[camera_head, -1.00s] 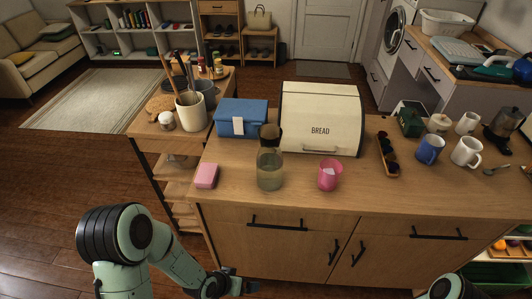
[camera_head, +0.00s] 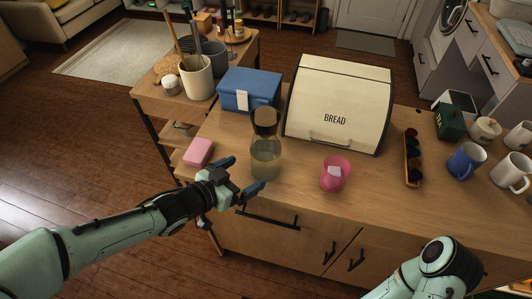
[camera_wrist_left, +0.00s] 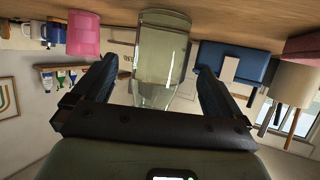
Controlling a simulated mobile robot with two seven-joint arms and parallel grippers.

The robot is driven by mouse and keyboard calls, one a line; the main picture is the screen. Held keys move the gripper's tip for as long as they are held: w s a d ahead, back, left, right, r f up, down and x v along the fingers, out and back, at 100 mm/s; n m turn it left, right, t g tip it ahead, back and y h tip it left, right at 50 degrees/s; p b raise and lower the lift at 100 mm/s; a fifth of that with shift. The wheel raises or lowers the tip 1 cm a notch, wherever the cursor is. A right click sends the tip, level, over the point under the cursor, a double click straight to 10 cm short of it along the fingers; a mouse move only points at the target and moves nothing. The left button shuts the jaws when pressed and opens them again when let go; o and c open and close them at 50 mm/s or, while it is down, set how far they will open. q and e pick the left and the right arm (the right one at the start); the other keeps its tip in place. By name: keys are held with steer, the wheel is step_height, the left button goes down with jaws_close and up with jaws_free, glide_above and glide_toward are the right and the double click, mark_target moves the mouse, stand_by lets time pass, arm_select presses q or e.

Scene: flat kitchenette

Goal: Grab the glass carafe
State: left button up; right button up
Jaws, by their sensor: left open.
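The glass carafe (camera_head: 265,157) stands upright on the wooden counter, with a dark neck and clear greenish body. My left gripper (camera_head: 243,176) is open in front of the carafe, at its left, with its fingers pointing toward it. In the left wrist view, which is upside down, the carafe (camera_wrist_left: 160,62) shows between and beyond the two open fingers (camera_wrist_left: 155,85). The fingers do not appear to touch it. My right arm shows at the lower right of the head view, but its gripper is out of view.
A pink cup (camera_head: 334,175) stands right of the carafe, and a pink block (camera_head: 199,152) lies to its left. A blue box (camera_head: 250,90) and a cream bread box (camera_head: 340,103) stand behind. A narrow tray (camera_head: 412,158) and mugs (camera_head: 466,160) are farther right.

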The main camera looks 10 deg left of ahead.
mark_target(266, 158)
arm_select(q)
steer(key=x, duration=0.9)
steer(key=shift+w+d+r+b, duration=0.15)
steer(key=shift+w+r+b, duration=0.05)
steer(key=shift+w+b, duration=0.25)
steer(key=c, duration=1.5)
steer(key=shift+r, duration=0.2)
steer(key=shift+c, duration=0.5)
steer(key=shift+r, duration=0.1)
